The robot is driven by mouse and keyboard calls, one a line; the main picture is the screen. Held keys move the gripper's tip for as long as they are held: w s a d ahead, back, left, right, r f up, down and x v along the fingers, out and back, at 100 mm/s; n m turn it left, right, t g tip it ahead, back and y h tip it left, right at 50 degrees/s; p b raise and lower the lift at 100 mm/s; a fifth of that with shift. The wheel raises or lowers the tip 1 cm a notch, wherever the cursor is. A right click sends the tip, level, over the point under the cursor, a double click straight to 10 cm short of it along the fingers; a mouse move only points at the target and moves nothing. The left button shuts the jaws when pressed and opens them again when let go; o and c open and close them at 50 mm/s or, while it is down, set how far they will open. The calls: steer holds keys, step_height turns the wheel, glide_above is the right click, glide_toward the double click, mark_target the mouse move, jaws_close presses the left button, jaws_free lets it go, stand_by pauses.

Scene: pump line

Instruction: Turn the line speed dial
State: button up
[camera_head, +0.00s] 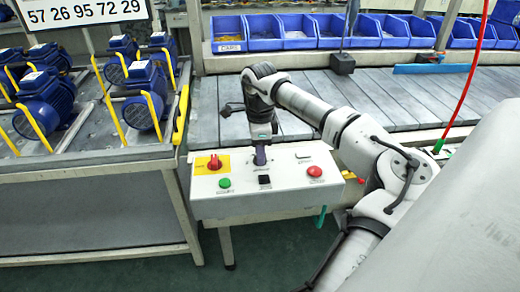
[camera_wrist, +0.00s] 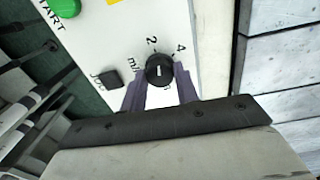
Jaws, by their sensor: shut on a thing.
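The line speed dial (camera_wrist: 159,69) is a small round black knob with a short white mark, on the white control box (camera_head: 240,207). In the wrist view the mark points roughly up, between the printed 2 and 4. My gripper (camera_wrist: 160,78) has its two dark fingers on either side of the dial, shut on it. In the head view my gripper (camera_head: 260,158) points down onto the top of the box; it hides the dial there.
The box also carries a red knob on a yellow plate (camera_head: 214,163), a green button (camera_head: 224,183), a black square button (camera_head: 264,180) and a red button (camera_head: 315,171). A rack of blue pumps (camera_head: 45,105) stands left. A grey slatted bench (camera_head: 390,97) with blue bins lies behind.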

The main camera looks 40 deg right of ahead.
steer(key=shift+r+n, duration=0.1)
steer(key=shift+n, duration=1.1)
steer(key=o, duration=1)
steer(key=shift+c, duration=0.2)
step_height(320, 180, up, 14)
steer(key=shift+w, duration=0.2)
steer(key=shift+f, duration=0.2)
